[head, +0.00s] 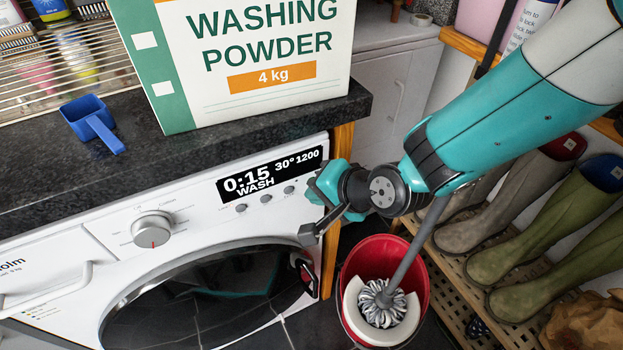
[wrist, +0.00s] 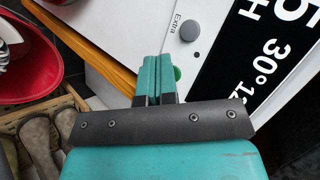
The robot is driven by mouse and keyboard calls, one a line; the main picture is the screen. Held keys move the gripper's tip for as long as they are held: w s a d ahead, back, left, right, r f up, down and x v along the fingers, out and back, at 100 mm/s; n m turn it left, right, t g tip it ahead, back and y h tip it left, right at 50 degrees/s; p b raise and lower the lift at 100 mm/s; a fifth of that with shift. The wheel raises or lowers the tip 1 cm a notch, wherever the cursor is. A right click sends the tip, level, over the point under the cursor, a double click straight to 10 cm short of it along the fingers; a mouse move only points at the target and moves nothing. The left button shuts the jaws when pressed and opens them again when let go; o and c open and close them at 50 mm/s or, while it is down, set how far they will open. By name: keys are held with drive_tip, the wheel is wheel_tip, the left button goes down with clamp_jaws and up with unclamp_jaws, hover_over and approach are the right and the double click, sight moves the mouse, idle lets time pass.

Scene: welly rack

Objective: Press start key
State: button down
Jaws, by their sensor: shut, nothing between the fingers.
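The white washing machine (head: 90,268) has a black display (head: 270,172) reading "0:15 WASH 30° 1200". Grey round keys (head: 265,198) sit in a row below the display. In the wrist view the key labelled "Extra" (wrist: 188,30) is clear. A green key (wrist: 177,73) shows partly behind my fingertips, and I take it for the start key. Its label is hidden, and in the head view my gripper covers that spot. My gripper (wrist: 155,60) is shut and empty over the panel's right end, close beside the green key. I cannot tell whether it touches. It also shows in the head view (head: 317,190).
A washing powder box (head: 262,95) and a blue scoop (head: 90,122) stand on the dark worktop (head: 30,185). The round door (head: 200,305) is below the panel. A red bucket (head: 420,268) with a mop and a boot rack (head: 452,290) are to the right.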

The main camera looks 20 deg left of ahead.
idle(0.5)
drive_tip(key=shift+s+d, duration=0.4)
drive_tip(key=shift+d, duration=0.15)
